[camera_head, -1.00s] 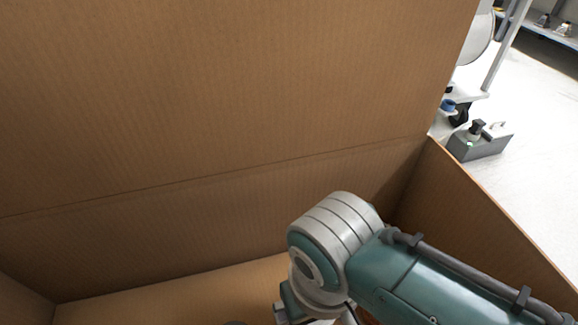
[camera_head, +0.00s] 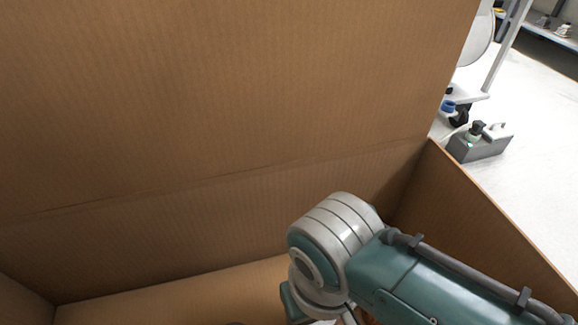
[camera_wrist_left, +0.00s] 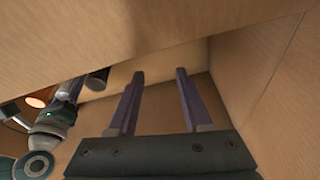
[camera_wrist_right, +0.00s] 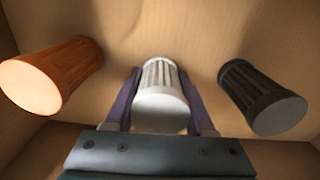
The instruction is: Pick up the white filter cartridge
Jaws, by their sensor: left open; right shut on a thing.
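The white filter cartridge (camera_wrist_right: 160,104) is ribbed with a smooth round end and stands in the middle of the right wrist view. My right gripper (camera_wrist_right: 160,74) is shut on it, one purple finger on each side. Whether the cartridge touches the cardboard behind it, I cannot tell. My left gripper (camera_wrist_left: 160,73) is open and empty, its two fingers apart inside the cardboard box. In the head view, my right arm reaches down into the box; its gripper and the cartridge are mostly hidden below the frame.
An orange cartridge (camera_wrist_right: 55,76) is left of the white one, and a black cartridge (camera_wrist_right: 262,98) is right of it, both close. The tall walls of the cardboard box (camera_head: 220,110) surround my grippers. A grey caddy (camera_head: 480,145) stands on the floor outside.

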